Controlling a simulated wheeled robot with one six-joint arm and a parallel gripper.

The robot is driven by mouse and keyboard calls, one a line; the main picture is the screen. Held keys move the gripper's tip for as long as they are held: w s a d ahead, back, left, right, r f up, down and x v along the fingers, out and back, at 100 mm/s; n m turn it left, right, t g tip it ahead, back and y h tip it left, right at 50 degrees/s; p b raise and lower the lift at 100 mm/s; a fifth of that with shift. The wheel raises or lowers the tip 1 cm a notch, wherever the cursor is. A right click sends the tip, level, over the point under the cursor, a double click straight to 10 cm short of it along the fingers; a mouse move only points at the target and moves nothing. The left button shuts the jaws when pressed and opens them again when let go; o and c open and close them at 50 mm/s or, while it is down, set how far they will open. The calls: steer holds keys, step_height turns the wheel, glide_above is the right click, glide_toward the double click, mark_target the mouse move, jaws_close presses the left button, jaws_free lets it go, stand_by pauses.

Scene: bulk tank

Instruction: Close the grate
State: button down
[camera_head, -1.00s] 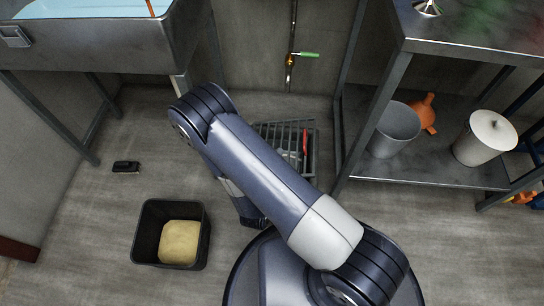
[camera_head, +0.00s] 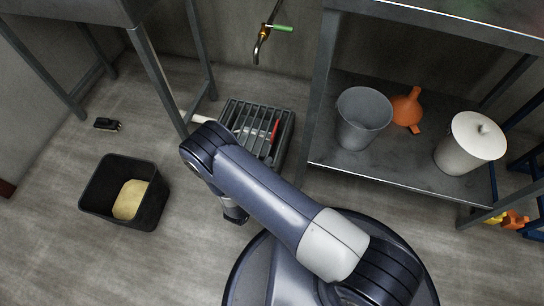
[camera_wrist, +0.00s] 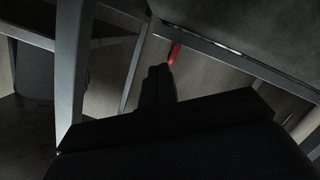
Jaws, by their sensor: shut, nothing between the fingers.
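The grate (camera_head: 258,117) is a grey slatted frame on the floor below the tap, just beyond my arm in the head view. Its slats look tilted over a dark box-like base; I cannot tell whether it lies fully flat. A red-handled item (camera_head: 275,130) shows at the slats. My gripper (camera_wrist: 160,72) is a dark silhouette in the wrist view, with its fingers together and empty. A red rod (camera_wrist: 174,53) and grey metal bars lie beyond the fingertips there.
A steel shelf (camera_head: 385,178) on the right holds a grey bucket (camera_head: 364,125), orange funnel (camera_head: 407,108) and white lidded pot (camera_head: 468,148). A tap (camera_head: 262,38) with a green handle hangs above. A black bin (camera_head: 103,187) stands left. Table legs flank the grate.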

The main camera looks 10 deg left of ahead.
steer(key=shift+d+f, duration=0.2)
steer(key=shift+f, duration=1.25)
steer(key=shift+s+f, duration=0.1)
